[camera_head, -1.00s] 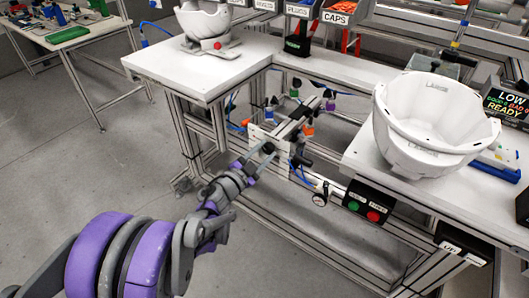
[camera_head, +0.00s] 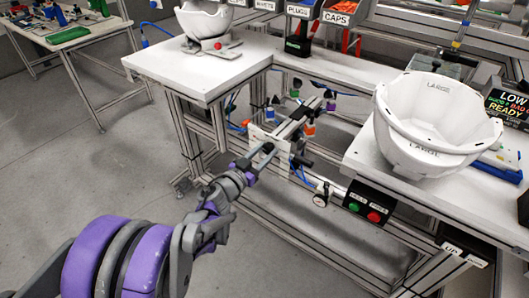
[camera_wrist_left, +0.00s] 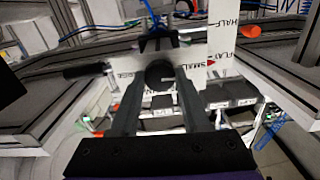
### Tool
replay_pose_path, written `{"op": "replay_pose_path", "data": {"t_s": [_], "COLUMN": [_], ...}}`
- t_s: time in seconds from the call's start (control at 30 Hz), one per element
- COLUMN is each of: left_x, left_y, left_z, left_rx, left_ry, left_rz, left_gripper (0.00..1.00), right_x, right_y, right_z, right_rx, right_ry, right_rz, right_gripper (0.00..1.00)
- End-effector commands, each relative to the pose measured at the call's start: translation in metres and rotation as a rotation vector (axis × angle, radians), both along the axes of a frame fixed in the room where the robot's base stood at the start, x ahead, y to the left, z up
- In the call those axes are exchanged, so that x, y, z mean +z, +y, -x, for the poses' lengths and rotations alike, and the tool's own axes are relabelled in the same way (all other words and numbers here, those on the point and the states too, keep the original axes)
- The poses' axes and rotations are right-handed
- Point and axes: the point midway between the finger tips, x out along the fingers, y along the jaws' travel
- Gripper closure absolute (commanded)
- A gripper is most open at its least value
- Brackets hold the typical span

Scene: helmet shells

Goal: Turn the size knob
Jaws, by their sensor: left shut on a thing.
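The size knob (camera_wrist_left: 160,74) is a dark round knob on a white plate (camera_wrist_left: 197,70) in the left wrist view. My left gripper (camera_wrist_left: 159,84) is shut on the knob, with one finger on each side. In the head view my left gripper (camera_head: 262,154) reaches the white plate (camera_head: 257,132) on the fixture below the bench; the knob is hidden there. My right gripper is in neither view.
White helmet shells (camera_head: 425,145) marked LARGE stand on the right bench. Another shell (camera_head: 205,20) sits on the left bench top (camera_head: 200,68). Green and red buttons (camera_head: 364,208) are on the frame right of the fixture. Open floor lies to the left.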

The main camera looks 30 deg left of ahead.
Motion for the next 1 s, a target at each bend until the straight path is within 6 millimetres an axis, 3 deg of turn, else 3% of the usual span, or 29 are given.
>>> {"op": "replay_pose_path", "data": {"t_s": [0.43,0.47,0.6,1.0], "left_x": [0.0003,0.0003,0.0002,0.0004], "left_y": [0.0002,0.0002,0.0002,0.0013], "left_z": [-0.0001,-0.0001,-0.0001,0.0075], "left_rx": [0.0,0.0,0.0,0.002], "left_ry": [0.001,0.001,0.001,0.001], "left_rz": [0.011,0.01,0.01,0.009], "left_gripper": [1.0,0.5,0.25,0.24], "right_x": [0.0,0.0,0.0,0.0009], "right_y": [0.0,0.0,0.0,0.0], "right_z": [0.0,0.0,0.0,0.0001], "right_rx": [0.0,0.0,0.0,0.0], "right_ry": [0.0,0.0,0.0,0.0], "right_rz": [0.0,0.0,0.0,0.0], "right_gripper": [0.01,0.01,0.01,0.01]}}
